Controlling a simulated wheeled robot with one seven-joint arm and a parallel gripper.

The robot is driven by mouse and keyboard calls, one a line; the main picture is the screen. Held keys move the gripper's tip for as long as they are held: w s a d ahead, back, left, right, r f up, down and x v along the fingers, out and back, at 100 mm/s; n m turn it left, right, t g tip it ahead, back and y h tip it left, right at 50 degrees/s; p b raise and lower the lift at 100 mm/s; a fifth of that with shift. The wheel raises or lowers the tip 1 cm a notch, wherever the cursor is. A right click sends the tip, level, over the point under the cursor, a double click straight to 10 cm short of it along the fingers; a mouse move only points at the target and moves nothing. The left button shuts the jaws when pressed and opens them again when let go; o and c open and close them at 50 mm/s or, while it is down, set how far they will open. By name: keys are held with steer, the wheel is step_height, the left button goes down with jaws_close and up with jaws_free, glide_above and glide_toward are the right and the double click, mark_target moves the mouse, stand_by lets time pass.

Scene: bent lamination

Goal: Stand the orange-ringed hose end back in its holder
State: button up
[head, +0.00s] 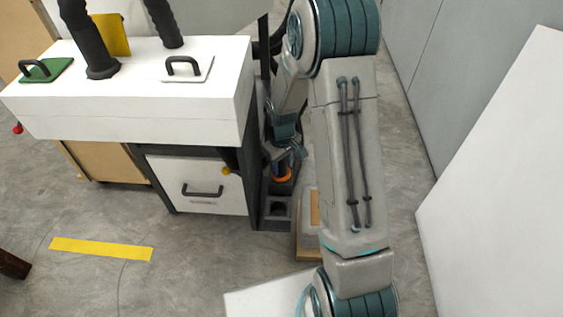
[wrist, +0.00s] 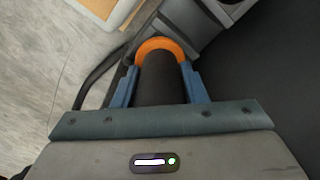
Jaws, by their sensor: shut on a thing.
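The dark hose end with its orange ring (head: 283,175) is between the fingers of my gripper (head: 284,152), beside the right side of the white-topped cabinet. The wrist view shows the black hose end (wrist: 160,84) between two blue fingers, with the orange ring (wrist: 163,45) just past the fingertips. My gripper (wrist: 160,90) is shut on it. A grey holder (head: 277,211) with a round opening stands low against the cabinet, just below and in front of the ring. Its grey blocks show past the ring in the wrist view (wrist: 190,32). I cannot tell whether the ring touches the holder.
The white-topped cabinet (head: 130,120) stands left of my arm, with black hoses rising from it. A cardboard-coloured box (head: 306,240) is on the floor right of the holder. A white panel (head: 500,180) is at far right. The floor around a yellow strip (head: 100,249) is clear.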

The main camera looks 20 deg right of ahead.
steer(key=shift+f, duration=0.3)
steer(key=o, duration=1)
steer(key=shift+c, duration=0.2)
step_height(320, 180, up, 14)
steer(key=p, duration=0.4)
steer(key=shift+f, duration=0.1)
steer(key=shift+r+p, duration=0.25)
steer(key=shift+p, duration=0.2)
steer(key=s+r+m+t+p, duration=0.1)
steer(key=s+r+p, duration=0.5)
steer(key=r, duration=0.7)
steer(key=s+r+m+t+p, duration=0.1)
steer(key=s+r+m+p, duration=0.1)
steer(key=s+r+p, duration=0.5)
steer(key=s+r+m+p, duration=0.2)
steer(key=s+r+p, duration=0.5)
steer(key=r+p, duration=0.5)
step_height(320, 180, up, 8)
steer(key=shift+s+f+m+t, duration=0.1)
steer(key=shift+s+m+t, duration=0.1)
steer(key=shift+m+t, duration=0.15)
